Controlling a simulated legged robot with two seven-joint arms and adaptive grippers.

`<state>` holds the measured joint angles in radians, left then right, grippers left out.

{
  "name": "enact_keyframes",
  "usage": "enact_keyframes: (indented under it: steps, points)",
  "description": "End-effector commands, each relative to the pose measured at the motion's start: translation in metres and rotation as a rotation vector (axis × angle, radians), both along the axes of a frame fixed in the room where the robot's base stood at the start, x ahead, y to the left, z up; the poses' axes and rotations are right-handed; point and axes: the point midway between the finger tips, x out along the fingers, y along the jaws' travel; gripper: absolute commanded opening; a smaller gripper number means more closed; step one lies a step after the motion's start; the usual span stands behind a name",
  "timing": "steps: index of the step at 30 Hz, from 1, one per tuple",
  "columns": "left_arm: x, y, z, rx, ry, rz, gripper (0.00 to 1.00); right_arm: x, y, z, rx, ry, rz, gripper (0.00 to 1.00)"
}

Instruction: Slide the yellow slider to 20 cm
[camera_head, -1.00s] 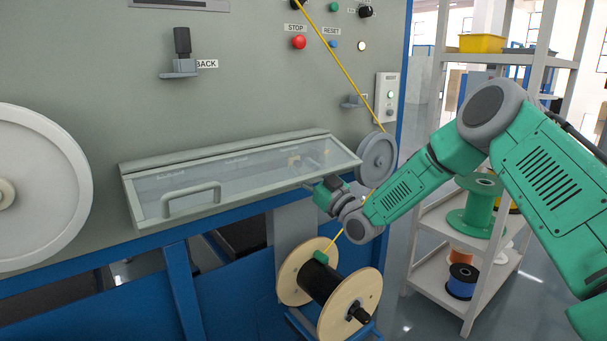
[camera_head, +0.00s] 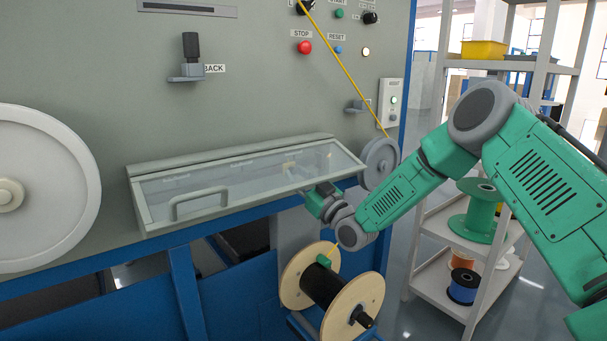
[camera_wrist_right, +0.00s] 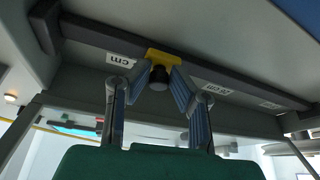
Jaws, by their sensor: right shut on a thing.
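The yellow slider (camera_wrist_right: 165,58) sits on a dark rail (camera_wrist_right: 85,35) in the right wrist view, with a dark round knob below it. My right gripper (camera_wrist_right: 160,76) has its two fingers closed around this knob. My left gripper is in neither view.
A clear-lidded cover (camera_head: 245,180) is just above my right gripper. A grey pulley (camera_head: 380,162) with yellow cable stands to its right. A wooden-sided spool (camera_head: 345,308) is below. A white shelf (camera_head: 455,258) with spools stands at the right.

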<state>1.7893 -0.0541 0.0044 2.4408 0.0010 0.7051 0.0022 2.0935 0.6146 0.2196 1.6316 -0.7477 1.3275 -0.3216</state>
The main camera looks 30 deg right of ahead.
Motion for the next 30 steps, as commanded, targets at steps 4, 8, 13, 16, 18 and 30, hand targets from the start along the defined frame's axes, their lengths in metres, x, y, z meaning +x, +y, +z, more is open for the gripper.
enact_keyframes:
  steps: [4, 8, 13, 16, 18, 30]
  points:
    - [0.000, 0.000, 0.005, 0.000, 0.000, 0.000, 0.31, -0.002, 0.042, 0.006, 0.002, -0.011, 0.010, 0.00]
    - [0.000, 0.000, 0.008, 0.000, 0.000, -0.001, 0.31, -0.006, 0.087, 0.006, 0.000, -0.012, 0.013, 0.00]
    - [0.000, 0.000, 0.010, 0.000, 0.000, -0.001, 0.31, -0.012, 0.147, 0.007, 0.000, -0.013, 0.013, 0.00]
    - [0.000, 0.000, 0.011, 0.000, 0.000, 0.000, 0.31, -0.014, 0.178, 0.007, 0.000, -0.014, 0.011, 0.00]
    - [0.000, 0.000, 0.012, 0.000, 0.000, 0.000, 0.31, -0.016, 0.197, 0.007, 0.001, -0.017, 0.009, 0.00]
    - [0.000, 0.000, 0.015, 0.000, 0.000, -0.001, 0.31, -0.020, 0.264, 0.010, 0.006, -0.022, 0.001, 0.00]
